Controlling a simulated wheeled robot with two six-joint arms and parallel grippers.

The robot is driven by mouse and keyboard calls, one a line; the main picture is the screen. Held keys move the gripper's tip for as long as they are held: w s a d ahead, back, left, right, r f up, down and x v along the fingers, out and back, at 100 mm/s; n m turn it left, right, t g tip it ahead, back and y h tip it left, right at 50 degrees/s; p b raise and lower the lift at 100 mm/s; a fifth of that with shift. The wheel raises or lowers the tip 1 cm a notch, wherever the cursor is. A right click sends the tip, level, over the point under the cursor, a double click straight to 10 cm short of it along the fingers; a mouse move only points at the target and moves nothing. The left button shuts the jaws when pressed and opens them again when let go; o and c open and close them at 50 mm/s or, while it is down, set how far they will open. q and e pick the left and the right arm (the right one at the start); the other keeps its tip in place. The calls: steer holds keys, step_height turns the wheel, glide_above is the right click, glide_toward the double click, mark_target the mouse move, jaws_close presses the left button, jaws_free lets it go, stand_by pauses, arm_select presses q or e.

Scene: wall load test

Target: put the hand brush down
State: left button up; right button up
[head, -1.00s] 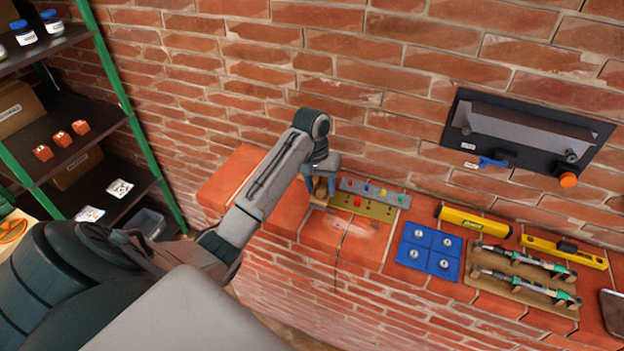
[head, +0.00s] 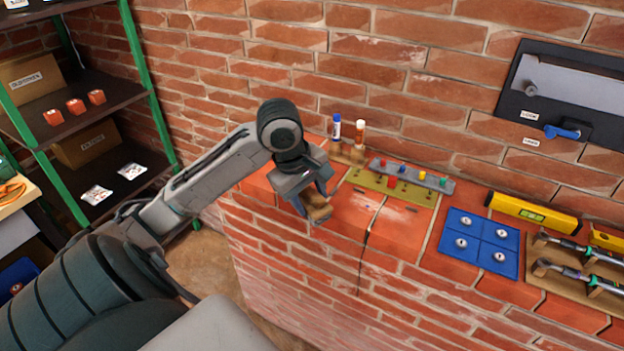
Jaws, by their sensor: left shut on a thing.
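My left gripper (head: 314,204) is shut on a small brown wooden piece, which I take to be the hand brush (head: 319,211). Most of the brush is hidden by the fingers and the wrist. The gripper points down over the left part of the red brick ledge (head: 350,212), near its front edge. I cannot tell whether the brush touches the ledge. My right gripper is not in view.
To the right are an olive plate (head: 392,188), a grey strip with coloured knobs (head: 412,177), a blue tile (head: 478,242) and a yellow level (head: 532,213). A shelf (head: 78,100) stands left.

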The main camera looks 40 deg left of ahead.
arm_select(q)
steer(key=w+a, duration=0.3)
steer(key=w, duration=0.1)
steer(key=w+a+f+p, duration=0.1)
steer(key=w+a, duration=0.2)
steer(key=w+a+p, duration=0.1)
steer(key=w+a, duration=0.2)
steer(key=w, duration=0.1)
steer(key=shift+w+a+f, duration=0.25)
steer(key=shift+w+a, duration=0.05)
steer(key=shift+a, duration=0.05)
steer(key=shift+w+a, duration=0.15)
steer(key=shift+a, duration=0.05)
step_height(320, 180, down, 4)
steer(key=shift+r+p, duration=0.25)
steer(key=shift+p, duration=0.3)
steer(key=shift+f, duration=0.1)
steer(key=o, duration=1.1)
steer(key=shift+f, duration=0.1)
steer(key=shift+c, duration=0.2)
steer(key=shift+o, duration=1.1)
